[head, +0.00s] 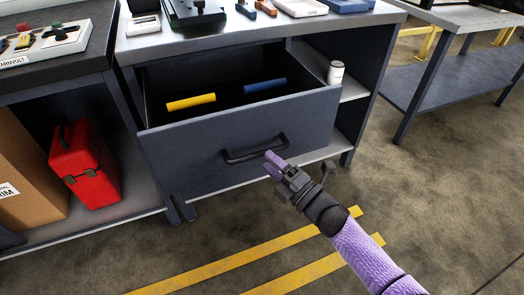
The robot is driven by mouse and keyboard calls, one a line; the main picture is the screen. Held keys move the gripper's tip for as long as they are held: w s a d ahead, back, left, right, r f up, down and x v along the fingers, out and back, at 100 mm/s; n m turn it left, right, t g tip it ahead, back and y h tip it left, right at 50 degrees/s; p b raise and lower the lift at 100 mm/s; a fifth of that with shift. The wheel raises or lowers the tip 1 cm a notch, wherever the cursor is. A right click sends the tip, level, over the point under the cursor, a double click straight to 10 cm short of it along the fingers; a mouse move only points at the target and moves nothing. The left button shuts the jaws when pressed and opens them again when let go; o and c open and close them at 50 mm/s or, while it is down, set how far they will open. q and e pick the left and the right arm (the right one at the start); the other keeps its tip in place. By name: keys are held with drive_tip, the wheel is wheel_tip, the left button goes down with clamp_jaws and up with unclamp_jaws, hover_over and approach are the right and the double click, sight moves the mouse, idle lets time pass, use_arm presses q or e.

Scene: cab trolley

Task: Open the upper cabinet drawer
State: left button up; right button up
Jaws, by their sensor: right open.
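The upper cabinet drawer (190,146) is a dark grey-blue drawer standing pulled out from the cabinet under the worktop. A yellow bar-shaped item (191,102) and a blue one (265,86) lie inside it. Its black bar handle (250,157) is on the front panel. My right gripper (273,165), with purple fingertips, is open at the right end of the handle. I cannot tell whether the fingers touch the handle. My left gripper is not in view.
A red toolbox (84,165) and a cardboard box (22,170) stand on the left lower shelf. A white canister (335,72) is on the shelf right of the drawer. Another workbench (452,72) stands at right. The floor (440,190) between is clear, with yellow lines.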

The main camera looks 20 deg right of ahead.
drive_tip(key=r+p+v, duration=0.1)
drive_tip(key=v, duration=0.5)
drive_tip(key=s+d+f+m+g+h, duration=0.2)
drive_tip(key=s+f+m+g+h, duration=0.3)
drive_tip(key=f, duration=0.6)
drive_tip(key=s+d+f+m+g+h, duration=0.1)
drive_tip(key=s+f+m+g+h, duration=0.1)
drive_tip(key=s+f+m, duration=0.75)
drive_tip(key=s+f+m+g+h, duration=0.2)
drive_tip(key=s+f+g, duration=0.4)
drive_tip(key=s+f, duration=0.5)
drive_tip(key=s+f+m+g, duration=0.2)
drive_tip(key=s+m+g, duration=0.3)
drive_tip(key=s, duration=1.4)
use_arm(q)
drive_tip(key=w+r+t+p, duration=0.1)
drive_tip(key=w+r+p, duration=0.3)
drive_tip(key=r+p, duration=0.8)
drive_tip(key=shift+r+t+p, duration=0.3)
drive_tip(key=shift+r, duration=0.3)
use_arm(e)
wheel_tip(320, 180, up, 12)
drive_tip(key=a, duration=0.1)
drive_tip(key=shift+w+g, duration=0.4)
drive_tip(key=shift+w, duration=0.05)
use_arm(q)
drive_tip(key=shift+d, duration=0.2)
use_arm(e)
drive_tip(key=shift+a+r+n, duration=0.1)
drive_tip(key=shift+n, duration=0.15)
